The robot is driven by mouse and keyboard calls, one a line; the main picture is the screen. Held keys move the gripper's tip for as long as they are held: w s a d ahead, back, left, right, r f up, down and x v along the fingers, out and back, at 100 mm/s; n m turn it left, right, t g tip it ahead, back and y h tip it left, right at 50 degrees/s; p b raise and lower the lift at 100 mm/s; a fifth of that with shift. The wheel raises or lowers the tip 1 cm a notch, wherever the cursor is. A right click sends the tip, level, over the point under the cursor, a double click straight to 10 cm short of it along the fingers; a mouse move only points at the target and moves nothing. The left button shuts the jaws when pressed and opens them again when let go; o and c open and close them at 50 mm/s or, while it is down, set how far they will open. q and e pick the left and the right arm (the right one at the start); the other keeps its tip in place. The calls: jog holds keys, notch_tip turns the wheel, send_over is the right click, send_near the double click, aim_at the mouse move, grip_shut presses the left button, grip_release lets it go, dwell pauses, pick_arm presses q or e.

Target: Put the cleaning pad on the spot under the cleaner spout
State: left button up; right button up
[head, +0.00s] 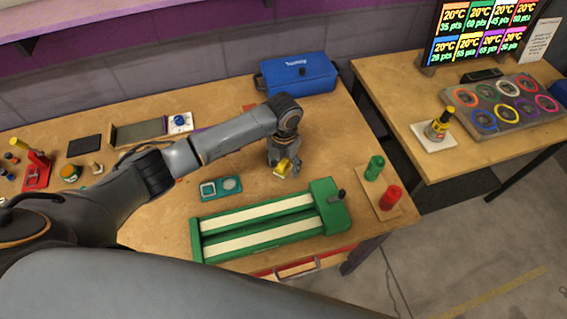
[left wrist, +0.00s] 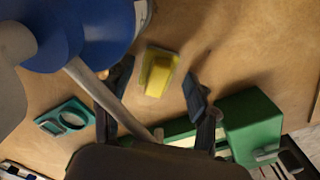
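The yellow pad (head: 281,168) is on the wooden table behind the green slot track. It also shows in the left wrist view (left wrist: 157,75), on a pale base. My left gripper (head: 284,161) points down at the pad. In the left wrist view its two fingers (left wrist: 160,88) are spread, with the pad between and just beyond them; I see no contact. A large blue rounded object (left wrist: 85,30) with a grey rod fills the upper left there; I cannot tell whether it is the cleaner. No spout or spot is clearly visible. My right gripper is out of view.
The green track (head: 330,208) lies in front of the pad, with a teal device (head: 221,188) to its left. Green and red cylinders (head: 391,197) stand right. A second table (head: 395,88) is beyond a gap.

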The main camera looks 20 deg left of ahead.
pick_arm(q)
jog(key=shift+r, duration=0.3)
notch_tip(320, 180, up, 12)
jog(key=shift+f+b, duration=0.2)
jog(key=shift+b, duration=0.7)
